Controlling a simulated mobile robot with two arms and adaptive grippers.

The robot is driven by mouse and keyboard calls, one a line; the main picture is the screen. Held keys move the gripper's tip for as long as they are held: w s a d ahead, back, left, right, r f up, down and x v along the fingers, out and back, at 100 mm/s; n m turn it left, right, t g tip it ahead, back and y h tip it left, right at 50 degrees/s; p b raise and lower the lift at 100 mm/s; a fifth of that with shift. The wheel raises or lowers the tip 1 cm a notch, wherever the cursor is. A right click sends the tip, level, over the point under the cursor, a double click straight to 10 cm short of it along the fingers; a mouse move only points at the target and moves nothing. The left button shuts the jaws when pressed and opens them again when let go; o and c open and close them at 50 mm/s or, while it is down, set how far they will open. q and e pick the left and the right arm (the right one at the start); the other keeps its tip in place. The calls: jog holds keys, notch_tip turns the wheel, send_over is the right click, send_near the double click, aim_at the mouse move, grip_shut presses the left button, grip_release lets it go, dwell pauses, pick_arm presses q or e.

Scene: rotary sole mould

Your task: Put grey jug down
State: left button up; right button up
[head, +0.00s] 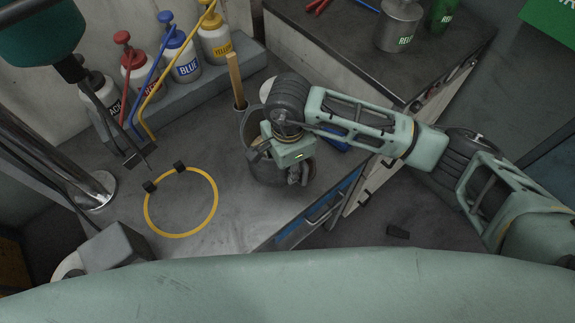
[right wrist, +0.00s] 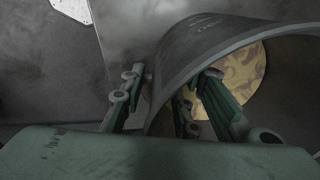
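The grey jug (head: 252,124) stands upright near the front edge of the bench, partly hidden under my right arm. Whether its base rests fully on the bench is hidden. My right gripper (head: 282,172) is at the jug's rim. In the right wrist view its fingers (right wrist: 170,90) straddle the jug wall (right wrist: 190,50), one outside and the others inside the mouth. They look spread, with a gap to the wall. Mottled yellow-brown contents (right wrist: 250,75) show inside the jug.
A yellow ring (head: 216,203) with two black blocks lies on the bench (head: 225,222), left of the jug. Red, blue and yellow labelled bottles (head: 184,66) stand on a ledge behind. A wooden stick (head: 236,78) stands upright behind the jug. A metal post (head: 55,150) rises at left.

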jog(key=shift+r, duration=0.5)
notch_tip(320, 180, up, 11)
jog(key=b, duration=0.2)
jog(key=shift+b, duration=0.4)
